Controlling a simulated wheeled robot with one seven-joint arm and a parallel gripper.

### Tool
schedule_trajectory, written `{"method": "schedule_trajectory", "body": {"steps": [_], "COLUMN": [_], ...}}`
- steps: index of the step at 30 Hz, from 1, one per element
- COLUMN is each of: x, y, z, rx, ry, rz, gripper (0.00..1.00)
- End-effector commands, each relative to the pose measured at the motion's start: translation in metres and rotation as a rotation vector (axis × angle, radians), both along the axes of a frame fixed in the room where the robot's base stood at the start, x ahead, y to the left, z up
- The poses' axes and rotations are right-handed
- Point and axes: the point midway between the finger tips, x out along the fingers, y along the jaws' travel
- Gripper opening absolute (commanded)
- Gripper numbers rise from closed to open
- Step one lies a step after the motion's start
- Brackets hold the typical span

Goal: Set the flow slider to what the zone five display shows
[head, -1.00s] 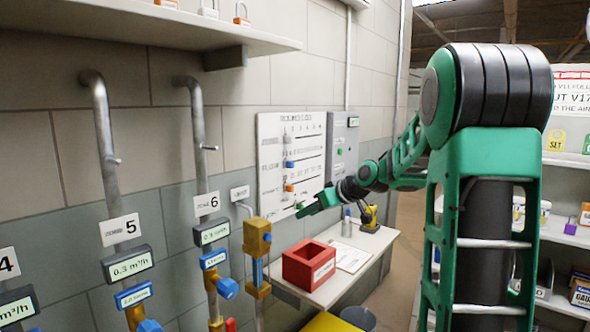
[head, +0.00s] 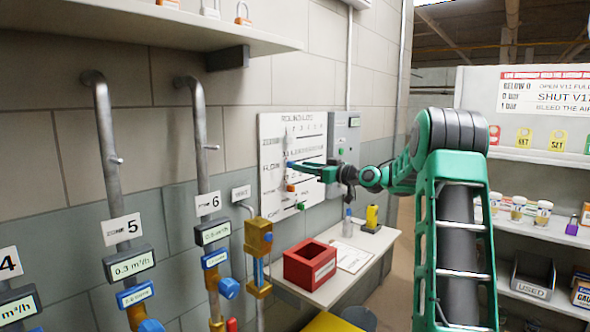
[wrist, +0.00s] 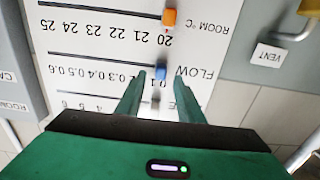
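The zone five display (head: 130,265) reads 0.3 m³/h, beside the "5" plate. The rounds log board (head: 308,130) on the wall carries several slider rows. The flow slider is a small blue knob (wrist: 161,72), near the 0.1 end of a row marked 0.1 to 0.6; the wrist view shows the board upside down. My gripper (wrist: 160,82) is open at the board, with one finger on each side of the blue knob. I cannot tell whether either finger touches it. In the head view my gripper (head: 298,167) partly hides this row.
An orange knob (wrist: 169,17) sits on the room °C row, near 20. A green knob (head: 300,206) is lower on the board. A grey box (head: 344,135) is right of the board. Below stands a table with a red bin (head: 310,263) and a yellow-and-black object (head: 372,217).

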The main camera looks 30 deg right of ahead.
Motion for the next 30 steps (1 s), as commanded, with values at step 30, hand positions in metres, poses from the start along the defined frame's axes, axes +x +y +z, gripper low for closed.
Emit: {"method": "schedule_trajectory", "body": {"steps": [30], "x": [0.041], "y": [0.015], "z": [0.000], "rx": [0.001], "ry": [0.001], "rz": [0.000], "gripper": [0.00]}}
